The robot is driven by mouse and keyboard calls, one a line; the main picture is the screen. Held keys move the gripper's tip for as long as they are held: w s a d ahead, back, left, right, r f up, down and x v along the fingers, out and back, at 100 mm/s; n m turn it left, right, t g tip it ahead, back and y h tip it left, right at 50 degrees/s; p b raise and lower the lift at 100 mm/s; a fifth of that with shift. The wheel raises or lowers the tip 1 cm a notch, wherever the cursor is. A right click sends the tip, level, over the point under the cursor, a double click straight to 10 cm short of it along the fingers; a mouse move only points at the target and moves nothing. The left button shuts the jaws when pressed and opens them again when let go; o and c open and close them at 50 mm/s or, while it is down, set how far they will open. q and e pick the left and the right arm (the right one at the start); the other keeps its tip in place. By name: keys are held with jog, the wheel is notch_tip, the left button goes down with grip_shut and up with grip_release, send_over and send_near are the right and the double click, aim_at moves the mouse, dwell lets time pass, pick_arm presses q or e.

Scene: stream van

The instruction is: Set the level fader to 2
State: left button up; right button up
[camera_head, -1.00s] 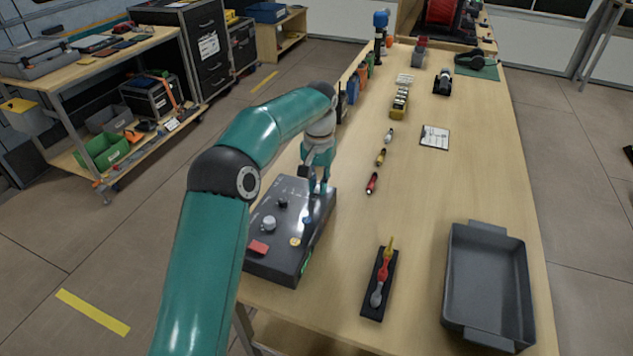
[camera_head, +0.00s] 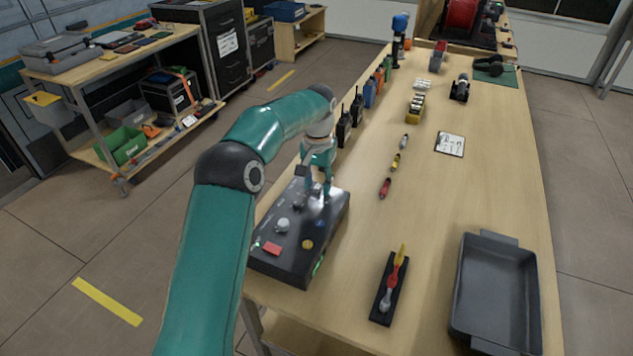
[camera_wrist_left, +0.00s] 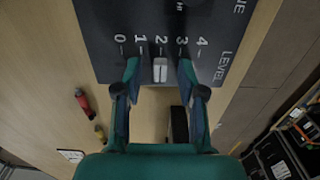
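The dark control box (camera_head: 290,258) lies on the near left of the table, with knobs and buttons on top. In the left wrist view its LEVEL scale (camera_wrist_left: 226,66) runs from 0 to 4. The pale fader cap (camera_wrist_left: 160,70) lines up with the 2 mark. My left gripper (camera_head: 317,196) points down at the box's far end. In the left wrist view the gripper's fingers (camera_wrist_left: 159,75) stand on either side of the cap, with visible gaps on both sides. They are open and hold nothing. My right gripper is out of view.
A black holder (camera_head: 382,303) with a coloured tool and a grey tray (camera_head: 463,310) stand right of the box. Small red (camera_head: 385,188) and yellow (camera_head: 396,162) items lie farther back. Several radios and bottles line the left table edge. Bare table surrounds the holder.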

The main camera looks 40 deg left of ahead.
aim_at(318, 185)
pick_arm(q)
notch_tip(318, 185, up, 12)
dwell(0.8)
jog(key=shift+s+f, duration=0.1)
jog(key=shift+f, duration=0.05)
dwell(0.4)
